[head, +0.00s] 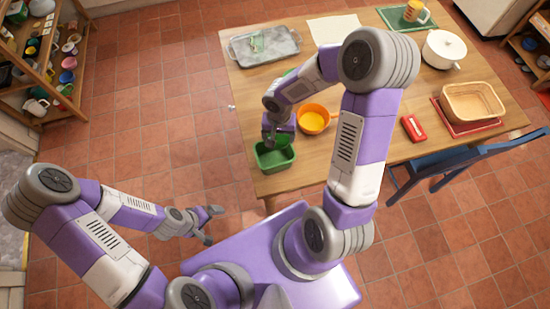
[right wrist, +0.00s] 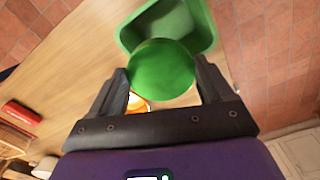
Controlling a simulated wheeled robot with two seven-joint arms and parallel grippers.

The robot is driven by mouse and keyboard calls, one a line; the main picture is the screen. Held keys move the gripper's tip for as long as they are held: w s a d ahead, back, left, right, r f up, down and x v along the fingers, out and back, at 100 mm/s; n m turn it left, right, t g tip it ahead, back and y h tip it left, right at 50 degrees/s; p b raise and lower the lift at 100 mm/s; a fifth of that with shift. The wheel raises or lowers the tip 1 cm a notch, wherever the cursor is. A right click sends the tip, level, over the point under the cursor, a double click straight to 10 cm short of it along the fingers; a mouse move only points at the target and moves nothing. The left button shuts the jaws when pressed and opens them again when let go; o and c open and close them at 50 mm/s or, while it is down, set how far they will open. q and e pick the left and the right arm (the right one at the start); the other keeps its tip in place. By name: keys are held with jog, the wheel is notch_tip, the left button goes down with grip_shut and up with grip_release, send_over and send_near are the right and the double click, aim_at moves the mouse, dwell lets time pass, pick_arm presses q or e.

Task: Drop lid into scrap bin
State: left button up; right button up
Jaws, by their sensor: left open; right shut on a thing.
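The green round lid (right wrist: 160,70) is held between the fingers of my right gripper (right wrist: 164,82) in the right wrist view. My right gripper (head: 275,140) is shut on it in the head view. The green scrap bin (head: 274,160) stands at the table's near left corner, close below that gripper. In the right wrist view the bin (right wrist: 208,22) lies just beyond the lid, and the lid overlaps part of its opening. The lid's height above the bin is hard to judge. My left gripper (head: 213,226) is open and empty, off the table above the floor.
An orange bowl (head: 313,119) stands beside the bin on the wooden table (head: 375,85). A grey tray (head: 264,46), red box (head: 413,128), wicker basket (head: 473,103) and white pot (head: 443,49) stand further off. A blue chair (head: 460,158) is at the near side.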

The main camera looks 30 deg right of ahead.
jog(key=shift+f+b, duration=0.3)
jog(key=shift+f, duration=0.45)
jog(key=o, duration=0.9)
jog(key=shift+r+p, duration=0.7)
jog(key=shift+r, duration=3.15)
